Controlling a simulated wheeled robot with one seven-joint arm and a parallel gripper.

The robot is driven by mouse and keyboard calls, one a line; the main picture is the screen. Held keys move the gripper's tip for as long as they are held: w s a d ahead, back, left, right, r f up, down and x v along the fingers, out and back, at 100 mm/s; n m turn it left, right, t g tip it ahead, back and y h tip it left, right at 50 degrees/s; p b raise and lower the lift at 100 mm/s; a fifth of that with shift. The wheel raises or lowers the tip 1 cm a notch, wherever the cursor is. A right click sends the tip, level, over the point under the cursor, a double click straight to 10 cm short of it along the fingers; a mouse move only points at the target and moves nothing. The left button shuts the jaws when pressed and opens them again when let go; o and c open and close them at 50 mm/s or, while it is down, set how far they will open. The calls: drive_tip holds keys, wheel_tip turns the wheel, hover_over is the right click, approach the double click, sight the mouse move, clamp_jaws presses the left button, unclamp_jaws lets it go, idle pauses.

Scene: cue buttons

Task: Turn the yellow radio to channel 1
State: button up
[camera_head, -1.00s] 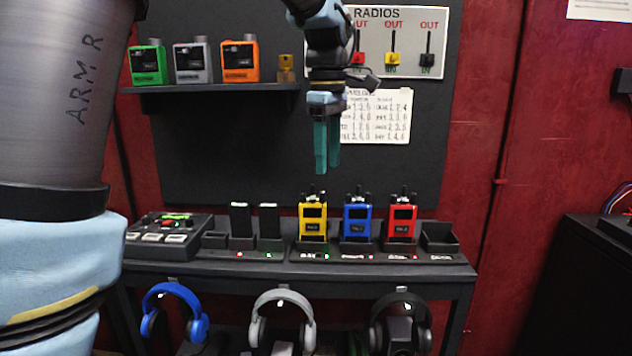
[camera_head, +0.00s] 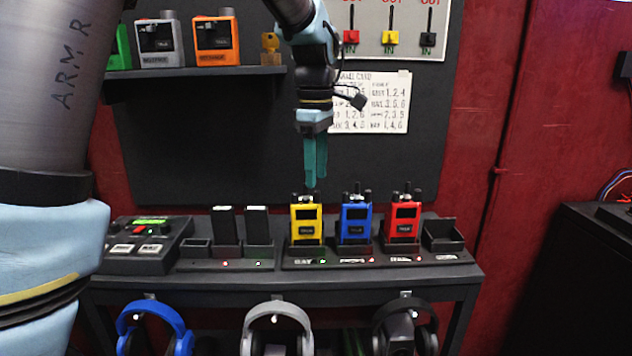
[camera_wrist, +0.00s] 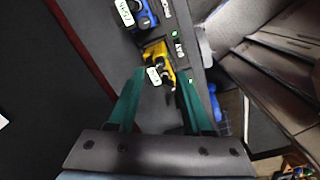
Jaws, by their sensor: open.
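The yellow radio (camera_head: 305,222) stands upright in the charging dock (camera_head: 380,262) on the desk, left of the blue radio (camera_head: 356,220) and the red radio (camera_head: 402,219). Small knobs or an antenna stick up from its top; the channel setting is too small to read. My gripper (camera_head: 315,185) has teal fingers pointing down, just above the yellow radio's top and apart from it. In the wrist view the yellow radio (camera_wrist: 158,62) lies ahead between the fingertips of my gripper (camera_wrist: 163,85), which are spread and empty. The blue radio (camera_wrist: 135,14) is beside it.
A desk console (camera_head: 145,245) and two black upright units (camera_head: 240,228) stand left of the dock; an empty holder (camera_head: 441,236) is at right. Headphones (camera_head: 276,325) hang below. A paper card (camera_head: 375,100) is on the wall behind.

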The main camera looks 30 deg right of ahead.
sight(317, 191)
drive_tip(key=shift+f, duration=1.7)
clamp_jaws()
